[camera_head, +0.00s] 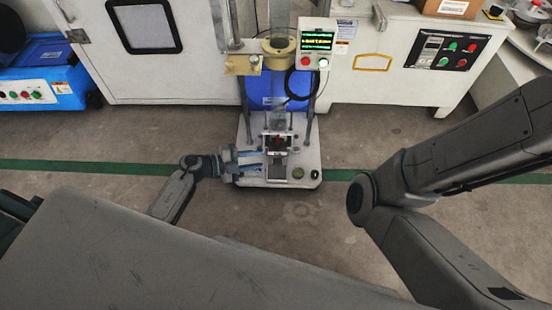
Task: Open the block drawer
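The test machine's white base plate (309,160) stands on the floor in the upper middle. A small metal block unit (278,143) with a dark centre and a red spot sits on it, below the clear vertical tube. I take this unit to be the block drawer; its exact opening state is too small to tell. My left gripper (258,164) comes in from the left at the unit's left side. Its two fingers look spread, pointing right, with nothing visible between them. Whether they touch the unit is unclear. My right arm shows at the right, but its gripper is out of view.
A control box (315,44) with a green-lit display hangs on the machine's upper right. White cabinets (200,75) stand behind, with a blue machine (42,88) at far left. The floor (300,215) in front of the base plate is clear.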

